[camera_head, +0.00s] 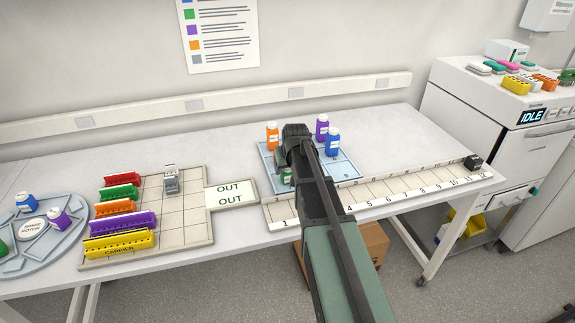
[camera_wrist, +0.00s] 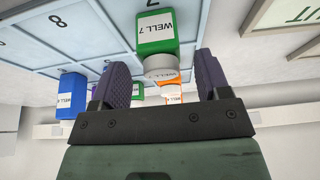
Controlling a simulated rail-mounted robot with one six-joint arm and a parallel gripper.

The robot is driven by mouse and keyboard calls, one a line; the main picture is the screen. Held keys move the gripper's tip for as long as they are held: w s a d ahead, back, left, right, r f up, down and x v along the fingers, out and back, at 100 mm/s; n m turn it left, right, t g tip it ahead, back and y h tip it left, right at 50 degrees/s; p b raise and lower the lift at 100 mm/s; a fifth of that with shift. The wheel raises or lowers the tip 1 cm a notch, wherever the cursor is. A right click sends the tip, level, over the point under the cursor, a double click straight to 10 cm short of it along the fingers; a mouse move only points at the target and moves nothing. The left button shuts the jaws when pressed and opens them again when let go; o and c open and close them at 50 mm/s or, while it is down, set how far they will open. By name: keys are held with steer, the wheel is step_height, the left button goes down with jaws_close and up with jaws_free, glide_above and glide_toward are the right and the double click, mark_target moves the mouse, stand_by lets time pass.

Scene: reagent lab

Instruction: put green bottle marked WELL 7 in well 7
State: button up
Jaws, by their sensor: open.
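The green bottle marked WELL 7 (camera_wrist: 155,34) stands upright on the pale blue well tray (camera_wrist: 93,57), at the cell whose printed 7 shows beside its base. In the wrist view its white-grey cap lies between the tips of my gripper (camera_wrist: 161,62). The jaws are open, with a gap visible on both sides of the bottle. In the head view my gripper (camera_head: 285,161) is over the tray's near left part and hides most of a green bottle (camera_head: 286,177).
An orange bottle (camera_head: 272,135), a purple bottle (camera_head: 322,127) and a blue bottle (camera_head: 333,143) stand on the tray. A numbered strip (camera_head: 400,188) runs along the front edge. Coloured carriers (camera_head: 123,222) and a round rotor (camera_head: 70,235) stand left.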

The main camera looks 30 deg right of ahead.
steer(key=d+p+v, duration=0.1)
steer(key=p+v, duration=0.5)
steer(key=v, duration=0.3)
steer(key=s+a+f+n+g, duration=0.2)
steer(key=s+a+g, duration=0.2)
steer(key=s+a, duration=1.5)
steer(key=shift+s+a+g+y, duration=0.2)
steer(key=shift+a+g+y, duration=0.15)
steer(key=shift+a, duration=0.3)
